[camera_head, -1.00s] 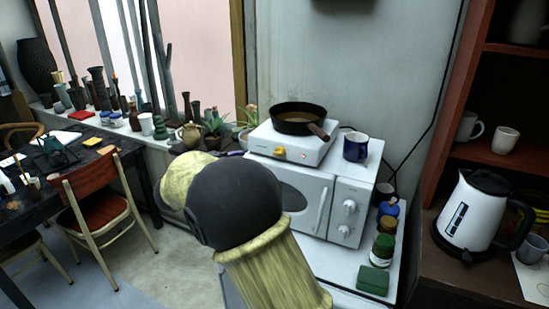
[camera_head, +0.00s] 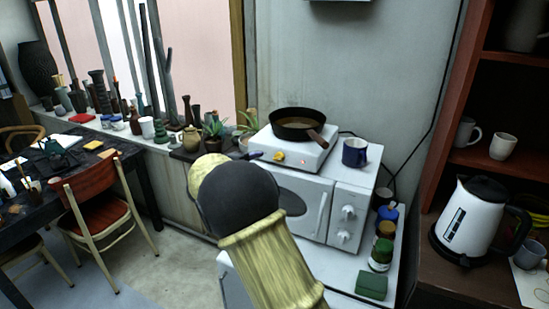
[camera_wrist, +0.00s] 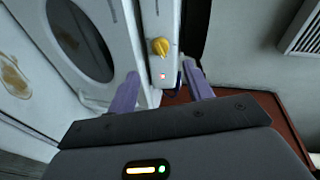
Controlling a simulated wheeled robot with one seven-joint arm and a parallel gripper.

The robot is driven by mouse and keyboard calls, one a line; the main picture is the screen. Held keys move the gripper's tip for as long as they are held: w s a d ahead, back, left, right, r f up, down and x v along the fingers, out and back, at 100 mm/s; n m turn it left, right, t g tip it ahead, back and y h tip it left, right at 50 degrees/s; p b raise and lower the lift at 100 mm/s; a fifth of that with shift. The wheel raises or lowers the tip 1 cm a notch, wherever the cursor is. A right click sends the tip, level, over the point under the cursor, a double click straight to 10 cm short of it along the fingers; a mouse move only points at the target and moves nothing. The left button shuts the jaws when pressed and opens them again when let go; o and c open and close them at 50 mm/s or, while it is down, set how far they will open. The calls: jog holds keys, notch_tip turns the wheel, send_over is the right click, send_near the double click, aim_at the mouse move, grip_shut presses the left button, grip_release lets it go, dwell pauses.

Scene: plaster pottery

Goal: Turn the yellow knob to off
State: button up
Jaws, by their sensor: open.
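The yellow knob (camera_head: 279,157) is on the front of the white hot plate (camera_head: 318,153). In the head view one finger of my gripper (camera_head: 256,155) shows just left of the knob; the rest is hidden behind my arm. I see no clear contact with the knob.
A dark frying pan (camera_head: 296,124) sits on the hot plate, which stands on a white microwave (camera_head: 345,190). A blue mug (camera_head: 355,153) is right of the hot plate. Potted plants (camera_head: 215,135) and vases stand left on the sill.

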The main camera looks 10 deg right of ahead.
aim_at(276, 159)
jog(key=p+x, duration=0.2)
jog(key=x, duration=0.7)
jog(key=shift+w, duration=0.1)
jog(key=c, duration=0.9)
jog(key=shift+d, duration=0.15)
jog(key=shift+c, duration=0.4)
